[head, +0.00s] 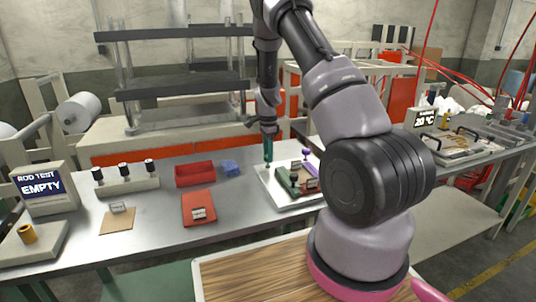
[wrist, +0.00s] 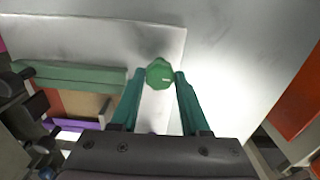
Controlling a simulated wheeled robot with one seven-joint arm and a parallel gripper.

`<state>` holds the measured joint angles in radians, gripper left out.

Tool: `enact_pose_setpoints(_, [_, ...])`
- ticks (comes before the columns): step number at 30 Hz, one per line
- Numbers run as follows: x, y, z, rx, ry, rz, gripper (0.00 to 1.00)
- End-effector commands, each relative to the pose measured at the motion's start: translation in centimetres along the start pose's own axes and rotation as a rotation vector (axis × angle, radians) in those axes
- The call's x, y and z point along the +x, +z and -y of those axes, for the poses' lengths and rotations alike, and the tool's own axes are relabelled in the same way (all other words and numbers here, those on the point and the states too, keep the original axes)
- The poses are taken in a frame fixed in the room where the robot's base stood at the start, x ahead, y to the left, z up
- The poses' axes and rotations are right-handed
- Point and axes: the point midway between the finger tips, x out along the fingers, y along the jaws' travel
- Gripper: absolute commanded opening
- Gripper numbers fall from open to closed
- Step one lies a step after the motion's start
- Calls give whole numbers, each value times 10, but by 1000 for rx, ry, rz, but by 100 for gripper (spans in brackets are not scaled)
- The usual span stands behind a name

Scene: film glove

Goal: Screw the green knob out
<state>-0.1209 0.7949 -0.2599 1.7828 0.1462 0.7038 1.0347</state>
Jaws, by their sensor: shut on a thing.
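The green knob (wrist: 159,72) is a faceted green piece seen end-on in the wrist view, between the tips of my gripper's two teal fingers. My gripper (head: 268,158) is shut on it. In the head view the fingers point down at the back left of a white tray (head: 266,186); the knob is not clearly seen apart from them there. A green block (wrist: 75,78) of a fixture lies left of the knob in the wrist view, clear of the fingers. It also shows on the tray in the head view (head: 284,180). Whether a screw hangs below the knob is hidden.
A purple knob (head: 306,154) stands on the fixture to the right. A red bin (head: 195,174), a blue piece (head: 231,167) and a red mat (head: 199,208) lie left of the tray. A display reading "ROD TEST EMPTY" (head: 40,188) stands far left. Bare metal bench shows between them.

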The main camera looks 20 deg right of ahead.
Motion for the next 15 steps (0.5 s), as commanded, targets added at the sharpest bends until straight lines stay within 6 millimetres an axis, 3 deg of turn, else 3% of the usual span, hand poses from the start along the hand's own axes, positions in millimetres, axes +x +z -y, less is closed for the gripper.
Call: enact_pose_setpoints(15, [0,0,0,-345,-1,0,0])
